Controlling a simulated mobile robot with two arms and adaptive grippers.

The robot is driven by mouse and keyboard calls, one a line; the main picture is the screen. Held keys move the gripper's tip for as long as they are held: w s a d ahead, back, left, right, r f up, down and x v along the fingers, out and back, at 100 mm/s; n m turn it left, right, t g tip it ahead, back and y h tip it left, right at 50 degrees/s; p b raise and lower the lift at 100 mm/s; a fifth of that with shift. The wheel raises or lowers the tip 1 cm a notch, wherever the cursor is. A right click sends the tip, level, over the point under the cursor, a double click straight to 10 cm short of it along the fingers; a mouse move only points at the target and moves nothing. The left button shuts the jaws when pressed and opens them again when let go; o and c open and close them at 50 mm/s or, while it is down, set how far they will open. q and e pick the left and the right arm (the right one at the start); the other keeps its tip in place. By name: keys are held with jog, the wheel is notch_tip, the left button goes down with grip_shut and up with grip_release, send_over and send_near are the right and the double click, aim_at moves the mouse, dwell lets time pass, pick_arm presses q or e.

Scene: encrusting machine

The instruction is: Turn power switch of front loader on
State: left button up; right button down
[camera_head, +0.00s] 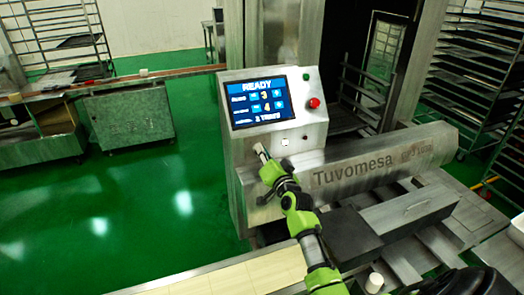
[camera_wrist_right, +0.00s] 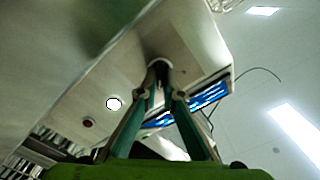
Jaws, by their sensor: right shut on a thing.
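The front loader's silver control box (camera_head: 235,160) carries a lit screen (camera_head: 258,101) that reads READY. My right gripper (camera_head: 262,150) reaches the front face below the screen. In the right wrist view its two fingers (camera_wrist_right: 163,78) are closed around a small dark round knob (camera_wrist_right: 159,63) on the panel; this looks like the power switch. In the head view the gripper hides this knob, and its turned position cannot be told. A white round button (camera_head: 285,142) sits to the right of the gripper and also shows in the wrist view (camera_wrist_right: 113,104). My left gripper is not in view.
A red button (camera_head: 314,103) and a small green button (camera_head: 306,76) are right of the screen. The Tuvomesa machine body (camera_head: 370,165) extends right of the box. Tray racks (camera_head: 475,80) stand behind. Green floor (camera_head: 160,200) is clear on the left.

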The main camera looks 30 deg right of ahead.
jog(key=shift+m, duration=0.4)
jog(key=c, duration=2.2)
grip_release()
jog(key=v, duration=1.2)
